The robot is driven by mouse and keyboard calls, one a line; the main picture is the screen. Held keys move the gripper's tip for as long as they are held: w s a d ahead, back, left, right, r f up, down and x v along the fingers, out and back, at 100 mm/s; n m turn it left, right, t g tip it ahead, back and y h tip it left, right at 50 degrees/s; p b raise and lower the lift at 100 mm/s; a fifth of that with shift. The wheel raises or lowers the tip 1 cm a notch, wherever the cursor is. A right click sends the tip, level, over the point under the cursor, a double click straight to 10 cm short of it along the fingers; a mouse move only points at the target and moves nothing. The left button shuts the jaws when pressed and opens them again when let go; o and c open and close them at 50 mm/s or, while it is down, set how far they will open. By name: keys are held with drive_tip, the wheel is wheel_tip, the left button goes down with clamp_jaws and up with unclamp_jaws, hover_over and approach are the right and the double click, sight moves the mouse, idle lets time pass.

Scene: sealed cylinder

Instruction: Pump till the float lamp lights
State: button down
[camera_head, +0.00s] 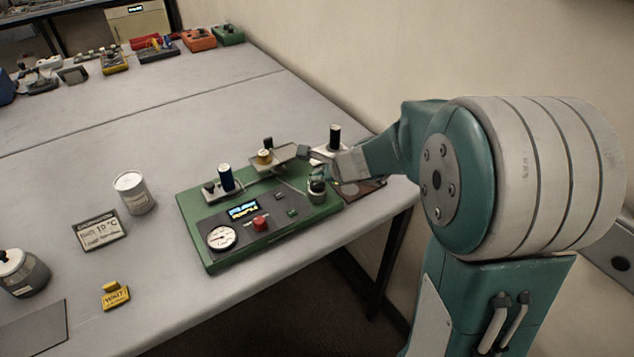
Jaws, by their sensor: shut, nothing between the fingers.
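A green device (215,243) with a dark panel stands near the table's front edge. The panel carries a lit blue display (243,209), a white round gauge (221,238) and a red button (260,223). My gripper (300,153) is shut and empty over the back right of the device, close to a yellowish capped part (265,157). Its fingertips are small and partly unclear.
A dark upright cylinder (335,138) stands on a pale base behind my gripper. A white can (134,193), a temperature sign (100,231), a yellow block (115,294) and a grey jar (22,273) stand left of the device. Several coloured devices line the far table. A wall runs along the right.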

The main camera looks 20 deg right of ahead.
drive_tip(key=shift+f, duration=0.9)
idle(0.8)
drive_tip(key=shift+r, duration=1.35)
drive_tip(key=shift+r, duration=2.45)
